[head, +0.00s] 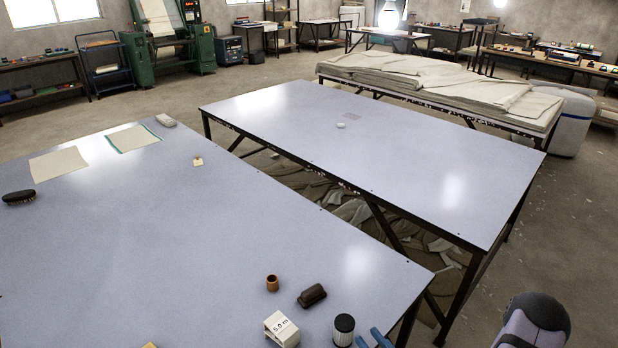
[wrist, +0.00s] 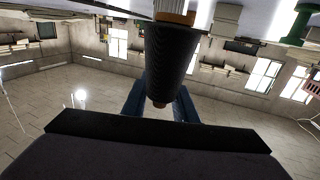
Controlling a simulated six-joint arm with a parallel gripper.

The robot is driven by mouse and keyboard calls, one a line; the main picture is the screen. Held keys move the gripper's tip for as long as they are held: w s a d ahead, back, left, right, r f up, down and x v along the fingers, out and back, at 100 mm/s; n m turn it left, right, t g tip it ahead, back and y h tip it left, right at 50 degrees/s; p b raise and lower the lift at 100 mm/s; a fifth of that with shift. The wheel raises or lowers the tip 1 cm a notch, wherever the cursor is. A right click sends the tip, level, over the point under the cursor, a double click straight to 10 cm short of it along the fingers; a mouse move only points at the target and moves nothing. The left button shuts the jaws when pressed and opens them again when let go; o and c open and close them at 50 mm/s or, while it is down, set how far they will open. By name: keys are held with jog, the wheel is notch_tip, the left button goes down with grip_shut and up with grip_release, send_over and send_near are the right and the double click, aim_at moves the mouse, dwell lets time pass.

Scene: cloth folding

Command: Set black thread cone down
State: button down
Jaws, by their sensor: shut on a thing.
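My gripper (head: 370,340) has blue fingers, which show just right of the cone at the bottom edge. In the wrist view the fingers lie on both sides of the cone, shut on it. Whether the cone's base touches the table cannot be told.
The table's right edge is close. Its middle is clear. A second table (head: 380,150) stands behind.

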jog(key=shift+y, duration=0.3)
jog(key=w+f+b, duration=0.1)
jog(key=w+b, duration=0.1)
jog(key=w, duration=0.4)
jog(key=w+d+f+b, duration=0.1)
jog(key=w+f+b, duration=0.1)
jog(key=w, duration=0.5)
jog(key=w+f+b, duration=0.2)
jog(key=w+b, duration=0.1)
jog(key=w, duration=0.3)
jog(key=shift+w+d+f+b, duration=0.15)
jog(key=shift+w+d+b, duration=0.05)
jog(key=shift+w+b, duration=0.1)
jog(key=w+a+r+m+h+b, duration=0.1)
jog(key=w+a+r+b, duration=0.25)
jog(key=w+r, duration=0.35)
jog(key=w+a+r+h+b, duration=0.1)
jog(key=w+a+r+b, duration=0.3)
jog(key=w, duration=0.5)
notch_tip(320, 180, down, 9)
jog(key=p, duration=0.1)
jog(key=shift+w+a+t+p, duration=0.2)
jog(key=shift+a+t+p, duration=0.05)
jog(key=shift+t+p, duration=0.15)
jog(key=shift+f+b, duration=0.35)
jog(key=shift+b, duration=0.2)
